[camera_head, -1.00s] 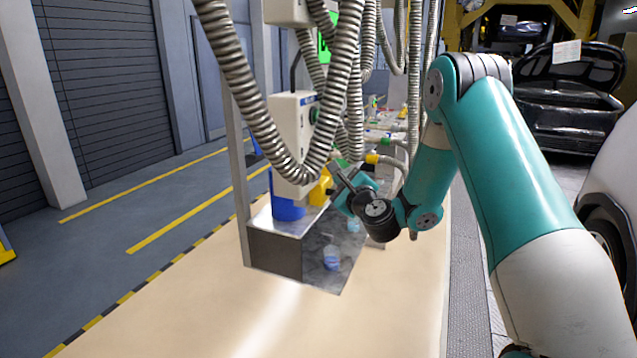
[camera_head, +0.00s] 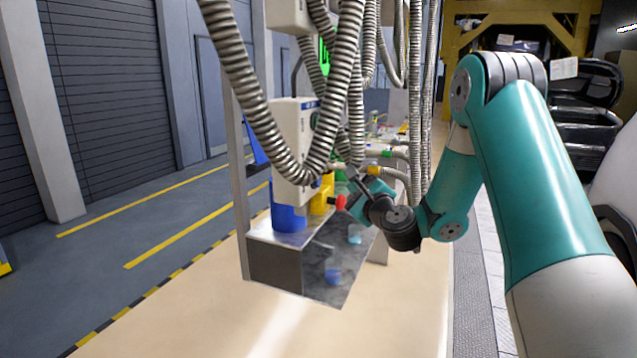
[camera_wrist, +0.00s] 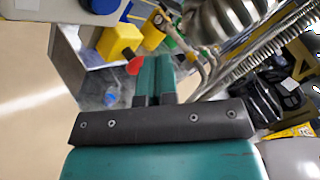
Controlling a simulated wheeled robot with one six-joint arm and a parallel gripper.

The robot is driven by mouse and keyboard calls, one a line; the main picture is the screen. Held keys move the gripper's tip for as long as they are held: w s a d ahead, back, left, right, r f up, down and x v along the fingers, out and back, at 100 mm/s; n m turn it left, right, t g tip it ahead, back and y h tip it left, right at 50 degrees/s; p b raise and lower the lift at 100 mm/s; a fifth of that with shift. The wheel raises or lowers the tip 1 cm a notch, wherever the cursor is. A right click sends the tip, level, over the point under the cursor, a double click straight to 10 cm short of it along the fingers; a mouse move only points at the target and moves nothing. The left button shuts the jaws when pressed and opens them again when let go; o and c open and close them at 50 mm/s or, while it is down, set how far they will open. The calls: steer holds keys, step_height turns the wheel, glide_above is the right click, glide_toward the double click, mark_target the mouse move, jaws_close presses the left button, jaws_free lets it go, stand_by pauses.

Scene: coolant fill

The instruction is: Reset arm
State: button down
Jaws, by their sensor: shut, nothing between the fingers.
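My teal and dark grey arm reaches in from the right in the head view. My gripper (camera_head: 352,182) is near the coloured fittings of the filling station, in front of the hanging hoses. In the wrist view, its two teal fingers (camera_wrist: 155,75) lie side by side, closed together with nothing between them. A red fitting (camera_wrist: 134,66) and a yellow block (camera_wrist: 119,41) show just left of the fingertips. In the head view the red fitting (camera_head: 340,202) is close to the gripper. I cannot tell whether they touch.
The white and blue dispenser (camera_head: 292,140) stands on a metal stand (camera_head: 274,263). A yellow fitting (camera_head: 322,195) is beside the dispenser. The beige floor (camera_head: 200,325) in front is clear. A car seat (camera_head: 585,110) is at the right.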

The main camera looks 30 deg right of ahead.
steer(key=a+n+y, duration=0.2)
steer(key=a, duration=0.1)
steer(key=a+r+n+g+y, duration=0.1)
steer(key=a+n+y, duration=0.1)
steer(key=a+n, duration=0.1)
steer(key=a+r+n+y, duration=0.1)
steer(key=a+n+y, duration=0.1)
steer(key=a, duration=0.3)
steer(key=shift+s+a+r+n+y, duration=0.15)
steer(key=shift+s+r+n+y, duration=0.15)
steer(key=shift+n, duration=0.2)
steer(key=s+a+n+g+y, duration=0.5)
steer(key=s+a+n+g, duration=0.5)
steer(key=a+n, duration=0.5)
steer(key=s+a+f+n+g+h, duration=0.1)
steer(key=s+n+g+h, duration=0.3)
steer(key=s, duration=1.9)
steer(key=f+n+g, duration=0.1)
steer(key=n+g, duration=0.2)
steer(key=n, duration=0.5)
steer(key=shift+s+a+f+g+h, duration=0.15)
steer(key=shift+s+a+g+h, duration=0.15)
steer(key=shift+s+h, duration=0.1)
steer(key=shift+w, duration=0.1)
